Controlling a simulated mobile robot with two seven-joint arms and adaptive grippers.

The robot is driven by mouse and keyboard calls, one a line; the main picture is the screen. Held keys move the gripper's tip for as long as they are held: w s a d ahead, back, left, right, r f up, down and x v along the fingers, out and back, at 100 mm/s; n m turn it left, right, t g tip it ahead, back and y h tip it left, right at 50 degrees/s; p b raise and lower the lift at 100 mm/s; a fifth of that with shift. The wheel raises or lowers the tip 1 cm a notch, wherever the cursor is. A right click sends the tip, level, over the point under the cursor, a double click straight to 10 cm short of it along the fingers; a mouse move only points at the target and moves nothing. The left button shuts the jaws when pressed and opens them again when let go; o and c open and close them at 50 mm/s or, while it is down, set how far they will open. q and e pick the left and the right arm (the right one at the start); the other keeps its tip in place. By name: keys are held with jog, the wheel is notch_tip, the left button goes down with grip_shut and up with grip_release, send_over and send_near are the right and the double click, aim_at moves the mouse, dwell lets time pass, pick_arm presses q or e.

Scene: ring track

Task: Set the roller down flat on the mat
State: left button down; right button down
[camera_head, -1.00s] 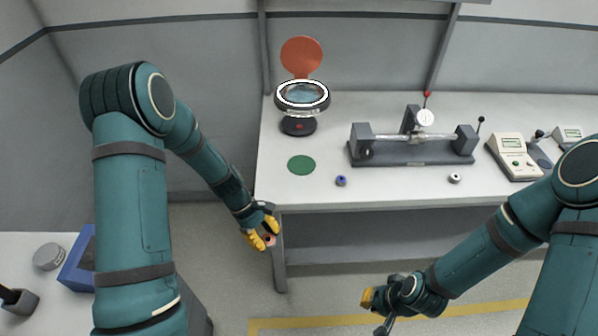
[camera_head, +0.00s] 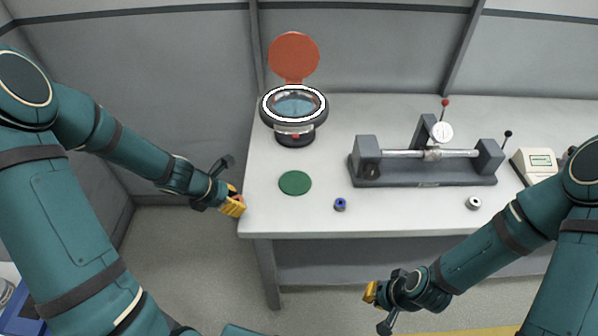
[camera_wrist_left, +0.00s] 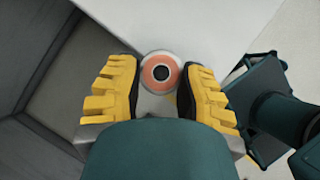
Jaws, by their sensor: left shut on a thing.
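The green round mat (camera_head: 295,183) lies bare on the white bench near its left front. My left gripper (camera_head: 232,206) is just off the bench's left edge, to the left of the mat and a little nearer the front. In the left wrist view its yellow fingers (camera_wrist_left: 159,92) are shut on the roller (camera_wrist_left: 160,73), which shows an orange ring face with a dark centre hole. In the head view the fingers mostly hide the roller. My right gripper (camera_head: 371,293) hangs in front of the bench, apart from everything; its finger gap is not clear.
A blue-centred roller (camera_head: 340,204) and a pale roller (camera_head: 474,203) stand near the bench's front edge. A ring-lit magnifier (camera_head: 295,104) is behind the mat. A dial-gauge fixture (camera_head: 425,180) stands to the right. Bench around the mat is clear.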

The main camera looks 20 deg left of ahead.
pick_arm(q)
jog(key=p, duration=0.2)
send_near(298, 182)
jog(key=f, duration=0.2)
jog(key=w+d+f, duration=0.1)
jog(key=f, duration=0.1)
jog(key=shift+f, duration=0.15)
jog(key=shift+w+d, duration=0.8)
jog(key=shift+w, duration=0.05)
jog(key=shift+w+d+f+b, duration=0.15)
jog(key=shift+f+b, duration=0.15)
jog(key=shift+f, duration=0.55)
jog(key=shift+r, duration=0.1)
jog(key=c, duration=0.6)
grip_release()
jog(key=shift+c, duration=0.2)
